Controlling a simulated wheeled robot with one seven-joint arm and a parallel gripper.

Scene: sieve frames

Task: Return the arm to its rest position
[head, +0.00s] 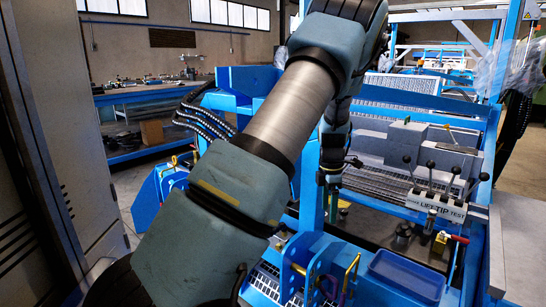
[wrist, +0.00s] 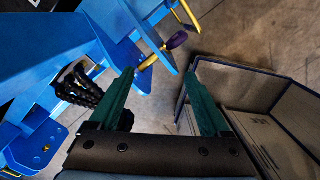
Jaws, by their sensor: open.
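My gripper (wrist: 159,76) shows in the wrist view with its two green fingers apart and nothing between them. In the head view my blue-grey arm runs from the lower left up to the top centre and then down.
A blue workstation (head: 313,245) fills the centre and right, with levers over a "LIFT TIP TEST" sign (head: 436,206) and a blue tray (head: 405,276). In the wrist view, a grey open box (wrist: 240,78) is right of the fingers, and a yellow-and-purple handle (wrist: 176,41) lies ahead.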

